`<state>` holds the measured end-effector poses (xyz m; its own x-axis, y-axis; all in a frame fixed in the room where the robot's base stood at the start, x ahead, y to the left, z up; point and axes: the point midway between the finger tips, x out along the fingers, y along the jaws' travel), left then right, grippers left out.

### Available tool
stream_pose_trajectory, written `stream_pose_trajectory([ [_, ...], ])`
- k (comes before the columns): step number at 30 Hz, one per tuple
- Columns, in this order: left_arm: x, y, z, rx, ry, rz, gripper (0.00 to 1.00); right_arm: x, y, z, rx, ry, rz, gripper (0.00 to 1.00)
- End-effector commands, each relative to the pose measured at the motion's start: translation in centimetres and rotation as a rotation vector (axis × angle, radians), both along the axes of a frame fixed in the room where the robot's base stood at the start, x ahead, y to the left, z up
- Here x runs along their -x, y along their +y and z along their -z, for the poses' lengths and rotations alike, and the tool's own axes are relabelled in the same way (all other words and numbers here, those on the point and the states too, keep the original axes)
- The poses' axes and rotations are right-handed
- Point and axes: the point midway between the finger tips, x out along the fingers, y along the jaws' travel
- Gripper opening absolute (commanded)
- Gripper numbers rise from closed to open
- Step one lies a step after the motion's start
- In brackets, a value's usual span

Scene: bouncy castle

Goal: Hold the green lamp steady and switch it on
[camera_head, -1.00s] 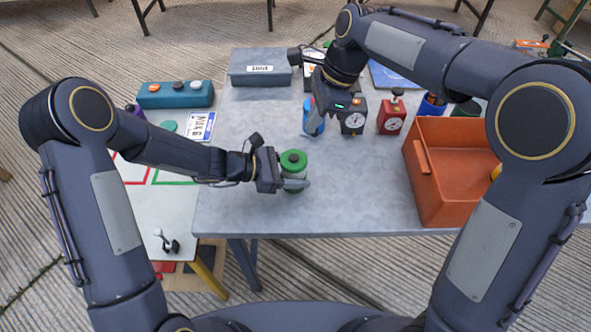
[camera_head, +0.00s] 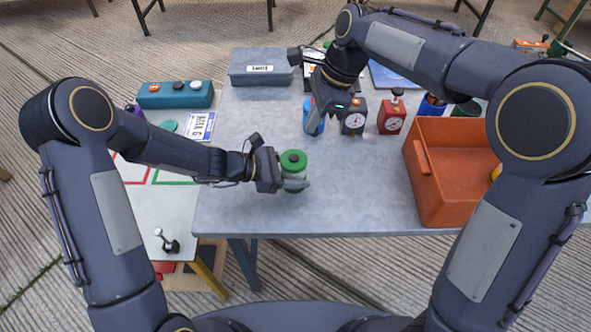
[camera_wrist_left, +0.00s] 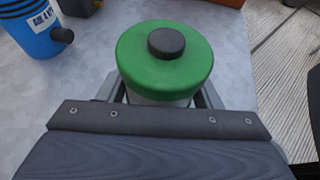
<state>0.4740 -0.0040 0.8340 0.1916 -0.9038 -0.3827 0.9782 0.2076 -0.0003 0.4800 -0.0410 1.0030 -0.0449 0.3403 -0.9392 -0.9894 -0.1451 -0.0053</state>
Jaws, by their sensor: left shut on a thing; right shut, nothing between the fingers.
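The green lamp (camera_head: 293,161) stands upright near the front of the grey table. It has a green cap with a dark round button on top, and a pale body below. My left gripper (camera_head: 294,183) is shut around its body from the left. In the left wrist view the lamp's green cap (camera_wrist_left: 165,60) and dark button (camera_wrist_left: 166,43) show clearly, with nothing touching the button. My right gripper (camera_head: 317,117) is shut and empty, farther back, close to a blue cylinder. Its fingertips are partly hard to make out against that cylinder.
The blue cylinder (camera_head: 309,126) stands behind the lamp. An orange bin (camera_head: 452,208) takes up the table's right side. A grey box (camera_head: 261,77) is at the back left.

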Motion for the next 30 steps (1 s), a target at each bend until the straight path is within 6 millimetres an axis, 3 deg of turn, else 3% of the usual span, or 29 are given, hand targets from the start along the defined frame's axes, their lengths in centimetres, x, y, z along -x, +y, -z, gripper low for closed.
stream_pose_trajectory([
  [5,0.0,0.0,0.0,0.0,0.0,-0.001,0.25,0.1,0.8,0.1,-0.02,-0.09,0.048,0.0],
  [15,0.0,0.0,0.0,0.0,0.0,0.0,0.25,1.0,2.8,-0.7,-0.173,-0.432,0.238,0.0],
  [21,0.0,0.0,0.0,0.0,0.0,0.0,0.25,1.4,3.1,-1.2,-0.24,-0.526,0.289,0.0],
  [26,0.0,0.0,0.0,0.0,0.0,0.0,0.25,1.4,3.2,-0.3,-0.249,-0.536,0.298,0.0],
  [30,0.0,0.0,0.0,0.0,0.0,0.0,0.25,1.4,3.1,1.5,-0.247,-0.533,0.299,0.0],
])
